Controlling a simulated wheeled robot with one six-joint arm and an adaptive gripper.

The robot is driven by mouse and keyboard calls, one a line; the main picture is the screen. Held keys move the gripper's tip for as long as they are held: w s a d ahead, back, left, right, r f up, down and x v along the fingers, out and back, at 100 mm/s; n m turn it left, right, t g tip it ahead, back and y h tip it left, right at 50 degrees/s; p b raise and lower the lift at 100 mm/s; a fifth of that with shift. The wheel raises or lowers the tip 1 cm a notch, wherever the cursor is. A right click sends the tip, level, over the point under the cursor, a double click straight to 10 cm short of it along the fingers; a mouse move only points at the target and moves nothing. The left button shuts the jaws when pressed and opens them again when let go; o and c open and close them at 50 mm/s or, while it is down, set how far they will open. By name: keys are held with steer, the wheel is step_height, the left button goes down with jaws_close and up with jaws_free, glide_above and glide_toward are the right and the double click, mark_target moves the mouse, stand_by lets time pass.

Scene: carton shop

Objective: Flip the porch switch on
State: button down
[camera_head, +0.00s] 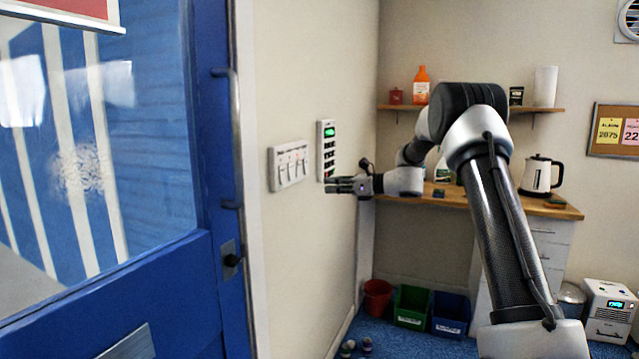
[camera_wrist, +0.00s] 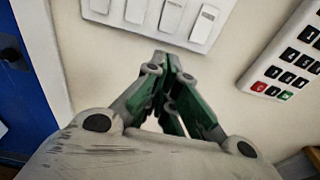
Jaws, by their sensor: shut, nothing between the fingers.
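A white switch panel (camera_head: 289,165) with several rocker switches in a row is on the wall to the right of the blue door. Its lower part shows at the top of the wrist view (camera_wrist: 168,18), where the labels are too small to read, so I cannot tell which is the porch switch. My gripper (camera_head: 331,185) is shut and empty. It is in front of the wall, to the right of the panel and below the keypad in the head view. In the wrist view its fingertips (camera_wrist: 158,62) are just below the switches, apparently not touching them.
A keypad (camera_head: 327,150) with a green display is right of the panel; it also shows in the wrist view (camera_wrist: 288,62). The blue door (camera_head: 215,150) with a long handle is at left. A counter (camera_head: 450,197) with a kettle (camera_head: 540,174) stands behind my arm.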

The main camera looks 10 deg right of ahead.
steer(key=v, duration=0.2)
steer(key=f+v, duration=0.1)
steer(key=v, duration=0.2)
steer(key=shift+f, duration=0.1)
steer(key=shift+w, duration=0.1)
steer(key=shift+d, duration=0.1)
